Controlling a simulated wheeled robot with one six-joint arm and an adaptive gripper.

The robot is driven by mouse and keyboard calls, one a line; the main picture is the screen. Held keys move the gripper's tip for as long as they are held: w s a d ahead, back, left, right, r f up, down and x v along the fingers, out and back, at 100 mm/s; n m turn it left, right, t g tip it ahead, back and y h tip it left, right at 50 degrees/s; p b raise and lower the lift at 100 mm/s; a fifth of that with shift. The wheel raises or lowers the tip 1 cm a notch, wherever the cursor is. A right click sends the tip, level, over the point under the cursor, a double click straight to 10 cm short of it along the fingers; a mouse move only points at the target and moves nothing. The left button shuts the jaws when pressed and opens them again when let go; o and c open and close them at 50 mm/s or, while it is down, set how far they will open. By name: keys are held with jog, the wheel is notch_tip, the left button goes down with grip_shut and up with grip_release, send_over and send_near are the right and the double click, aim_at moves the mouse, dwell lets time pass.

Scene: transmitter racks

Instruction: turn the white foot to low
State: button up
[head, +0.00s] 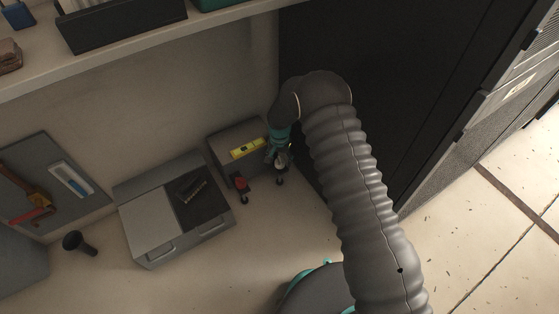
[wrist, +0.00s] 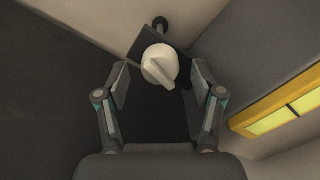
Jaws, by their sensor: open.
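The white foot (wrist: 159,64) is a round white knob with a raised grip bar, seen from close up in the wrist view. Its bar slants down to the right. My gripper (wrist: 161,80) is open, with one finger on each side of the knob and visible gaps between. In the head view my gripper (head: 276,152) is at the right end of a small grey box, and the white foot (head: 283,161) is mostly hidden by it. A red foot (head: 240,184) sticks out at the box's left end.
A yellow spirit level (head: 248,149) lies on the grey box (head: 225,142); its yellow frame also shows in the wrist view (wrist: 275,110). A larger grey case (head: 150,222) stands to the left. A dark cabinet (head: 385,60) stands close on the right.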

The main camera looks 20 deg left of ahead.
jog(key=shift+f, duration=0.55)
jog(key=c, duration=1.1)
jog(key=shift+f+n+b, duration=0.15)
jog(key=shift+n+b, duration=0.55)
jog(key=shift+c, duration=0.2)
jog(key=shift+n+b, duration=0.4)
jog(key=shift+n, duration=0.5)
jog(key=o, duration=1.1)
jog(key=shift+o, duration=0.2)
